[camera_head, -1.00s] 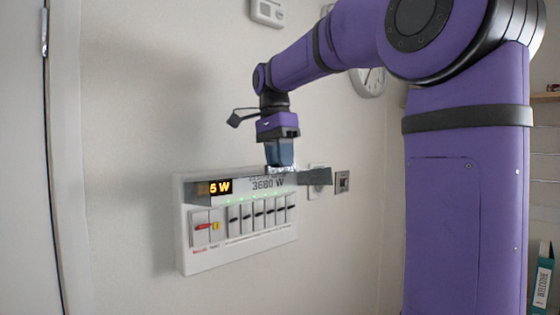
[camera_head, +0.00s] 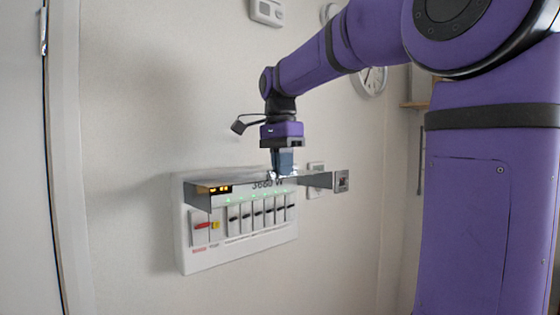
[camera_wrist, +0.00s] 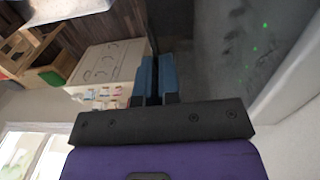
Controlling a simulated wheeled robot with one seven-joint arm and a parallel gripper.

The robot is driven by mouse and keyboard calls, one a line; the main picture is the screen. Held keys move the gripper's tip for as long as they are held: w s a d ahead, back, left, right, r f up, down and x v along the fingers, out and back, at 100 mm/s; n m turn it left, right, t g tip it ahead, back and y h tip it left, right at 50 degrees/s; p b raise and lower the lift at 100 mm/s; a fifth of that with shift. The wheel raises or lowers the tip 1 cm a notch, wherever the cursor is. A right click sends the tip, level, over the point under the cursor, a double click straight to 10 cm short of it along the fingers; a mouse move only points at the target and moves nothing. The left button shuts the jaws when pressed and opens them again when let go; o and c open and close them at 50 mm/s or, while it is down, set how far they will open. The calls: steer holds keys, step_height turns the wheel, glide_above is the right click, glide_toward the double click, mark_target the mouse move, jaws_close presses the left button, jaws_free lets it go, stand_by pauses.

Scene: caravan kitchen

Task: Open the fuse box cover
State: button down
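The white fuse box (camera_head: 185,240) hangs on the wall, with a row of switches, a red switch and a small lit display. Its see-through grey cover (camera_head: 205,188) is swung up and sticks out from the top of the box, so the switches below are uncovered. My gripper (camera_head: 282,176) points down at the cover's outer edge. In the wrist view, my gripper's blue fingers (camera_wrist: 156,80) are close together with the dark cover edge between them. The cover (camera_wrist: 235,45) fills the upper right there, with green light spots. The exact contact is small and partly hidden.
A square wall switch (camera_head: 341,181) is right of the box, near the cover's end. A thermostat (camera_head: 267,12) and a round clock (camera_head: 372,80) are higher on the wall. A door frame (camera_head: 66,150) stands at the left. The wall below the box is clear.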

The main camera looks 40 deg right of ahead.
steer(key=shift+s+f, duration=0.3)
steer(key=shift+f, duration=0.3)
steer(key=c, duration=1.3)
jaws_free()
steer(key=r, duration=1.1)
steer(key=shift+w, duration=0.25)
steer(key=shift+f, duration=0.1)
